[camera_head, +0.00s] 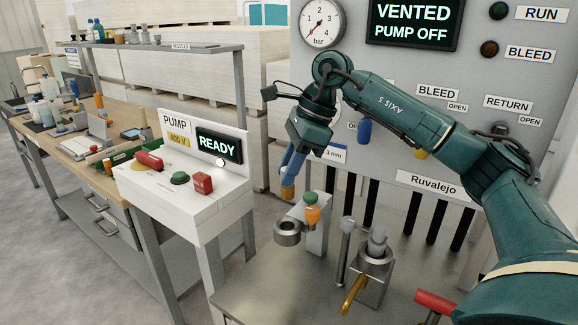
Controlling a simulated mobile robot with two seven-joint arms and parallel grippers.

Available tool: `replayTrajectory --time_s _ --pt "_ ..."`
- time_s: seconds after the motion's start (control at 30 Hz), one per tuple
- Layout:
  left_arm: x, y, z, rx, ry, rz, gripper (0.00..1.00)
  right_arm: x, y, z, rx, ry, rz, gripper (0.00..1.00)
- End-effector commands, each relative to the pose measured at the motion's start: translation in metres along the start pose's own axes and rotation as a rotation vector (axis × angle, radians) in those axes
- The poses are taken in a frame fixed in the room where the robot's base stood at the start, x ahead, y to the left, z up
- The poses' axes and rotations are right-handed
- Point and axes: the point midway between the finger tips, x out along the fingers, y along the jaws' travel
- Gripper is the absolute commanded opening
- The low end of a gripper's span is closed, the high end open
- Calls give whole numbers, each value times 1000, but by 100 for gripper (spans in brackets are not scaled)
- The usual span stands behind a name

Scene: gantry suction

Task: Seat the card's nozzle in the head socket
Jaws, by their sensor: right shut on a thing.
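My right gripper (289,178) hangs at the end of the teal arm, pointing down above the metal bench. It is shut on a small tan piece, which its fingertips mostly hide; I cannot tell whether this is the nozzle. A grey metal ring (287,228), possibly the head socket, lies below the gripper and apart from it. A white and blue card (335,153) reading "3 mm" shows partly behind the arm. A small piece with a green top and orange body (312,213) is at the grey block right of the ring. My left gripper is not in view.
A metal post (345,250) and a fixture with a brass lever (355,293) stand right of the ring. The panel (465,70) reads "VENTED PUMP OFF". A white pump box (200,190) reads "READY". The steel bench (255,290) is clear at front left.

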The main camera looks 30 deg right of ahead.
Motion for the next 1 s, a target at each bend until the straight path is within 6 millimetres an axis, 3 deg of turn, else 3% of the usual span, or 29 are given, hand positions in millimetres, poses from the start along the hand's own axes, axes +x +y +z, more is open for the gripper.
replayTrajectory --time_s 0.37,1.0 --pt "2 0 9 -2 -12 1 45 8 0 -2 -3 -2 0 0" --pt "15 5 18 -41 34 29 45 54 0 -22 -4 -2 0 0"
